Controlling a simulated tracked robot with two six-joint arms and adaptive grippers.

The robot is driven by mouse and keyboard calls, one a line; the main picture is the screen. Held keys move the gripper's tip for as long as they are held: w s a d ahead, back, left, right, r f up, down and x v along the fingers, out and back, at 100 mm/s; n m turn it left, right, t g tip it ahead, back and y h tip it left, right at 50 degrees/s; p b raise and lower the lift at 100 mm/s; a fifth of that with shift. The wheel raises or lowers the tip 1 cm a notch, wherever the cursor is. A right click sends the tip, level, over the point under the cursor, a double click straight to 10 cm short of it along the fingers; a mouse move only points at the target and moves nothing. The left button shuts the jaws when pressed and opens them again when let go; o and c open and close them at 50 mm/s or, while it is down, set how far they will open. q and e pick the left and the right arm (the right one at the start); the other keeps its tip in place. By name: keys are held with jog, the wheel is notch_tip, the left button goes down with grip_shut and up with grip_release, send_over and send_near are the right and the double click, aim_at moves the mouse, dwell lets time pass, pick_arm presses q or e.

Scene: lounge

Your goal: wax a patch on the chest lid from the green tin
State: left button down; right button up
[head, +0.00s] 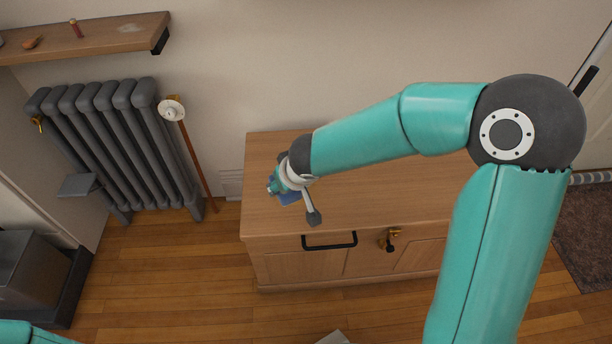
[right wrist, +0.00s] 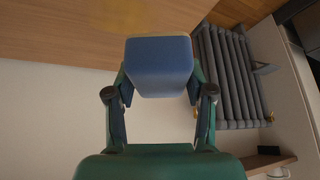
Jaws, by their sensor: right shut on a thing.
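The wooden chest (head: 262,222) stands against the wall in the head view, with its lid flat and closed. My right gripper (head: 284,190) is over the left part of the lid, shut on a blue block-shaped pad (right wrist: 159,60). In the right wrist view the pad sits between both fingers, close to the lid (right wrist: 60,35). I cannot tell whether it touches the lid. A faint yellowish patch (right wrist: 95,18) shows on the lid near the pad in that view. I see no green tin. My left gripper is out of view.
A wall shelf (head: 90,35) holds small items. The lid right of my gripper looks bare.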

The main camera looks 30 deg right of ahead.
jog(key=shift+w+a, duration=0.15)
jog(key=shift+a, duration=0.1)
jog(key=shift+f, duration=0.1)
